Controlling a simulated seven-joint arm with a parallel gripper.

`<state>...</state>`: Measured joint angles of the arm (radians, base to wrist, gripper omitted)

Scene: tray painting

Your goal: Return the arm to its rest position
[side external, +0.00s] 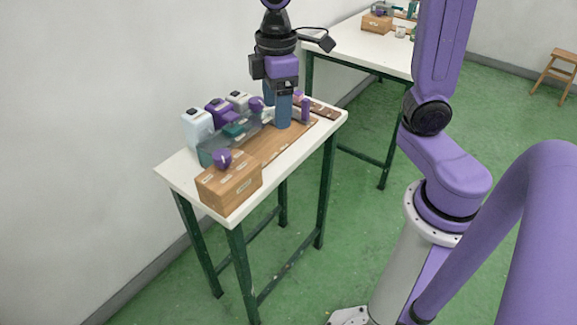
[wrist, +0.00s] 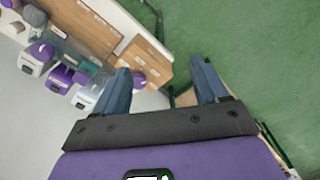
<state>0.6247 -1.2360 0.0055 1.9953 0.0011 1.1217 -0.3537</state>
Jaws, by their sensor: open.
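My gripper (side external: 284,124) points down over the far part of the small white table in the side view, its blue fingers apart and nothing seen between them. In the wrist view my gripper (wrist: 162,72) shows two spread fingers, with the table edge and green floor beyond the gap. The brown wooden board (side external: 268,148) lies on the table below; whether a fingertip touches it cannot be told. It also shows in the wrist view (wrist: 85,22).
A wooden box (side external: 229,186) with a purple knob (side external: 222,158) stands at the table's near end. White (side external: 197,127) and purple (side external: 218,112) containers line the wall side. A purple upright object (side external: 305,109) is close right of the gripper. A second table (side external: 350,45) stands behind.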

